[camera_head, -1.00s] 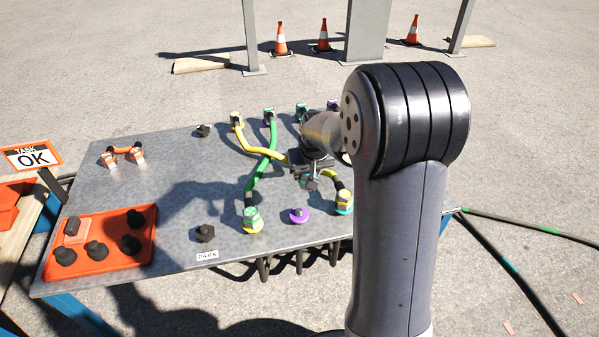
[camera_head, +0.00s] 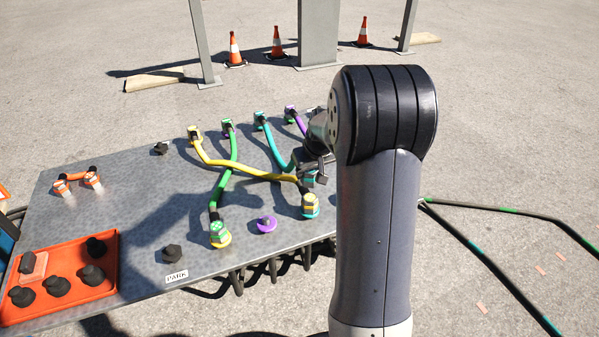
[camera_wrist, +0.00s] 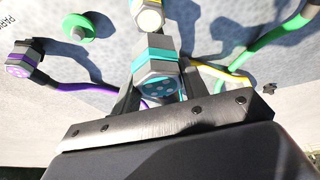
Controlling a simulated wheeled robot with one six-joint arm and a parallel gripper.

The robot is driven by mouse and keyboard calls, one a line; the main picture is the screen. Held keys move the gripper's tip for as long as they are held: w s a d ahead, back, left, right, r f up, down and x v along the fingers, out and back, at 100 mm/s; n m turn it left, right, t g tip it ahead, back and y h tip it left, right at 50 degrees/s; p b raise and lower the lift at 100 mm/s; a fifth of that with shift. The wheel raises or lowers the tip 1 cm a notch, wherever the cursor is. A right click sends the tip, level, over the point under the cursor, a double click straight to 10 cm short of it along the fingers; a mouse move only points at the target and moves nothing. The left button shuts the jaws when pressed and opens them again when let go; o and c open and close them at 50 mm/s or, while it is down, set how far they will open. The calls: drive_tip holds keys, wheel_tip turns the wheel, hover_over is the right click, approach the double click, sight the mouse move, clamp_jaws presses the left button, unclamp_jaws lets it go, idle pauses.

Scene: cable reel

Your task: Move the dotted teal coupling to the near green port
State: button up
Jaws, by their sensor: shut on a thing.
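My gripper (camera_head: 318,178) is shut on the dotted teal coupling (camera_wrist: 154,84), a grey body with a teal band and a teal dotted end face. In the head view the coupling (camera_head: 309,179) is partly hidden by my gripper, above the table, with its teal cable (camera_head: 277,148) running to the far row. The near green port (camera_wrist: 80,27) is a green disc with a grey centre, seen at the upper left of the wrist view with nothing on it. My arm hides this port in the head view. The held coupling is apart from it.
A yellow-banded coupling (camera_head: 310,204) stands just in front of my gripper. A purple coupling (camera_wrist: 25,58) is left of the green port in the wrist view. The bare purple port (camera_head: 266,224) and the green cable's coupling (camera_head: 219,233) are farther left. Yellow and green cables cross.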

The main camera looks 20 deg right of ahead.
drive_tip(key=shift+d, duration=0.2)
drive_tip(key=d, duration=1.4)
drive_tip(key=shift+f, duration=0.2)
drive_tip(key=shift+f, duration=0.1)
drive_tip(key=shift+f+b, duration=2.3)
drive_tip(key=shift+f, duration=1.15)
drive_tip(key=shift+f, duration=0.15)
drive_tip(key=shift+f+b, duration=0.35)
drive_tip(key=shift+f, duration=0.15)
drive_tip(key=shift+f+b, duration=0.65)
drive_tip(key=shift+f, duration=0.1)
drive_tip(key=shift+f+b, duration=0.35)
drive_tip(key=shift+f, duration=0.1)
